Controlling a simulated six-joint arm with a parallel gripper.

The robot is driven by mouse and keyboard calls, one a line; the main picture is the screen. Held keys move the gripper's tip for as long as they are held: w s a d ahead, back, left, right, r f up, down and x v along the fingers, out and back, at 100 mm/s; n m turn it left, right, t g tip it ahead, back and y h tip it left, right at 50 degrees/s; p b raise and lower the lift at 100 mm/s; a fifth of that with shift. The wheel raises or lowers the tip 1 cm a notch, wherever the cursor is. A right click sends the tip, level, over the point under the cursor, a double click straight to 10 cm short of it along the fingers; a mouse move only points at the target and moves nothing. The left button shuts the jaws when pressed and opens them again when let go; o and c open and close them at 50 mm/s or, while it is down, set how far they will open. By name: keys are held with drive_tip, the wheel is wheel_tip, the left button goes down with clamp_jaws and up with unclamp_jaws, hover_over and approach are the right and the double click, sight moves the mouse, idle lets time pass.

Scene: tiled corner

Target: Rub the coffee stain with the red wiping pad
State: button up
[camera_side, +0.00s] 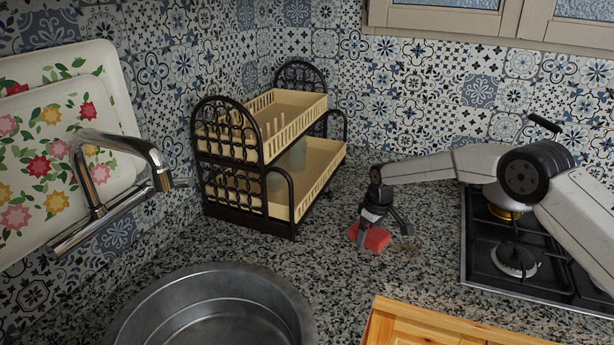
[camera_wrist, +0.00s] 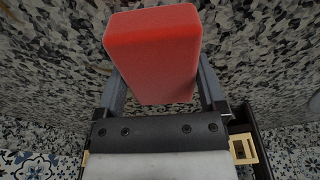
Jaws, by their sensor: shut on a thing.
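The red wiping pad (camera_side: 377,239) is a small block held at the counter in the side view, between the dish rack and the stove. My gripper (camera_side: 374,228) points down and is shut on it. In the wrist view, the pad (camera_wrist: 152,55) sits between the two grey fingers of my gripper (camera_wrist: 158,78), its red face filling the gap. A faint brownish patch, likely the coffee stain (camera_side: 408,246), shows on the speckled counter just right of the pad. I cannot tell whether the pad touches the counter.
A cream two-tier dish rack (camera_side: 322,172) with dark metal ends stands left of my gripper. A gas stove (camera_side: 480,262) is to the right. A round metal sink (camera_side: 130,318) and a wooden board (camera_side: 440,322) are in front. A chrome tap (camera_side: 150,155) is at left.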

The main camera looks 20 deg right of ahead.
sight(419, 243)
drive_tip(key=shift+s+d, duration=4.65)
drive_tip(key=shift+d, duration=0.05)
drive_tip(key=shift+w+d, duration=0.5)
drive_tip(key=shift+w, duration=0.25)
drive_tip(key=shift+w+a, duration=4.8)
drive_tip(key=shift+a, duration=0.1)
drive_tip(key=shift+w+d, duration=0.6)
drive_tip(key=shift+d, duration=0.25)
drive_tip(key=shift+s+d, duration=4.6)
drive_tip(key=shift+s, duration=0.1)
drive_tip(key=shift+s+d, duration=0.15)
drive_tip(key=shift+s, duration=0.05)
wheel_tip(419, 243, up, 8)
